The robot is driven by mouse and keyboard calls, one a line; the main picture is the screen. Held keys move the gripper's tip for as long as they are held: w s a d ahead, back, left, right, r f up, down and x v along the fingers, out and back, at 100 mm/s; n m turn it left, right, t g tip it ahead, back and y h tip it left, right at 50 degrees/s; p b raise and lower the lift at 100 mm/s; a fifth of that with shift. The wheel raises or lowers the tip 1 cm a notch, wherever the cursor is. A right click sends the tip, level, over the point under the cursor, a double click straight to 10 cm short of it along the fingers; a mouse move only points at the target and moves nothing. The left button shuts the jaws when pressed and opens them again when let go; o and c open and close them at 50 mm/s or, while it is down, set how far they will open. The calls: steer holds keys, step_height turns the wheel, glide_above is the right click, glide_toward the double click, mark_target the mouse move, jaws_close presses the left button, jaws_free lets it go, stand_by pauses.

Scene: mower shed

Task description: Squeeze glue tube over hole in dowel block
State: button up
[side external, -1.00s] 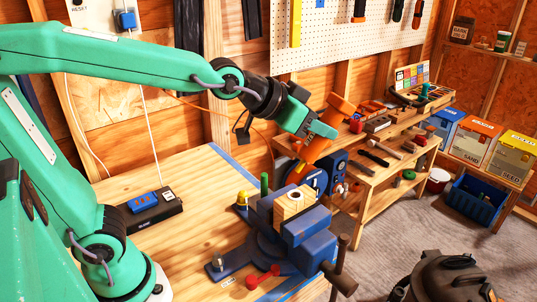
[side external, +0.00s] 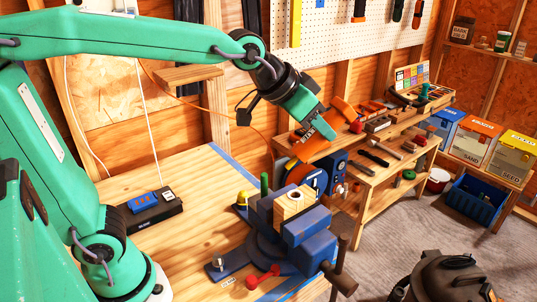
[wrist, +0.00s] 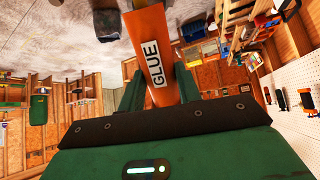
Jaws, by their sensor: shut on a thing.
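My gripper (side external: 322,130) is shut on the orange glue tube (side external: 312,148) and holds it tilted in the air above the vise. In the wrist view the tube (wrist: 155,45) sits between the two green fingers, its white GLUE label facing the camera. Its lower end points down and left in the side view; the nozzle tip is hard to make out. The pale wooden dowel block (side external: 289,209) stands upright in the blue vise, its dark round hole (side external: 295,195) facing up. The tube is apart from the block, with a clear gap between them.
The blue vise (side external: 305,230) is at the bench's right edge, its handle (side external: 340,277) sticking out. A green upright piece (side external: 264,184) and a yellow-topped item (side external: 242,198) stand close behind it. A black power strip (side external: 150,212) lies left; the bench middle is clear.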

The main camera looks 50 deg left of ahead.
steer(key=shift+g+y, duration=0.5)
steer(key=shift+g, duration=1.1)
steer(key=shift+g+y, duration=0.5)
steer(key=shift+g, duration=1.1)
steer(key=w+a+f+n, duration=0.3)
steer(key=a+f, duration=0.5)
steer(key=a, duration=0.3)
steer(key=shift+w+a, duration=0.15)
steer(key=shift+w, duration=0.55)
